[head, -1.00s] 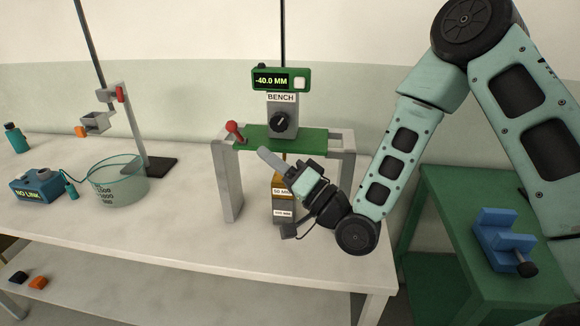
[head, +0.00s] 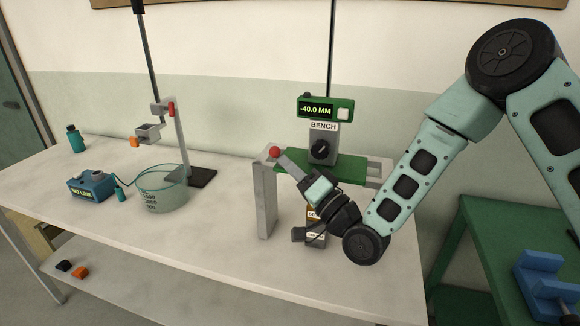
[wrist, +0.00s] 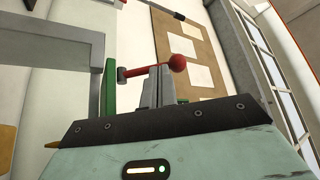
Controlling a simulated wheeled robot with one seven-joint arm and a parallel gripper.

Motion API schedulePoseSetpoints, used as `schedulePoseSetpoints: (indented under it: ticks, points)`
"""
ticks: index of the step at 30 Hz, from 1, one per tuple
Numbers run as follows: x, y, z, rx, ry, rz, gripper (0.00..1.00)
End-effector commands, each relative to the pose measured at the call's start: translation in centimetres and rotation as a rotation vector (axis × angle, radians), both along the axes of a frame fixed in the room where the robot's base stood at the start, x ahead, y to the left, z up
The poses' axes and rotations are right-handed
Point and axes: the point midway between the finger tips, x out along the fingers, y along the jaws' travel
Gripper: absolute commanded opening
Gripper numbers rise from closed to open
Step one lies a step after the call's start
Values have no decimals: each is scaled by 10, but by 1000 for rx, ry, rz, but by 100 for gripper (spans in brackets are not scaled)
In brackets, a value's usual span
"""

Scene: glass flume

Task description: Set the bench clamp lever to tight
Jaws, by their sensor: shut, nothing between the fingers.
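The bench clamp lever (head: 274,152) is a red rod with a round red ball end, at the left end of the bench's green top plate (head: 318,163). In the head view only the ball shows clearly; my fingers hide most of the rod. The wrist view shows the lever (wrist: 150,69) lying across, just beyond my fingertips, ball to the right. My gripper (head: 281,156) is shut and empty, its tips close to the lever. It also shows in the wrist view (wrist: 156,82). I cannot tell whether the tips touch the lever.
The bench has a "-40.0 MM" display (head: 326,108) and a black knob (head: 320,151). Weight blocks hang under it, partly behind my wrist. A glass beaker (head: 162,190), a clamp stand (head: 184,140) and a blue box (head: 92,186) are to the left. A blue vise (head: 543,285) is at right.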

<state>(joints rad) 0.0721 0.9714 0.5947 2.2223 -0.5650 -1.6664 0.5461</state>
Motion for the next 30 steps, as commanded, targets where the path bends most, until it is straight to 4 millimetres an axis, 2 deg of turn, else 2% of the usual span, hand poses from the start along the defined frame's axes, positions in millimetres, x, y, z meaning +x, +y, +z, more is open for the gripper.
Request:
schedulePoseSetpoints:
  ticks: [17, 30]
  points:
    - [4, -2, 9, 44, 120, -1, 0]
    - [18, -7, 25, 163, 444, -2, 0]
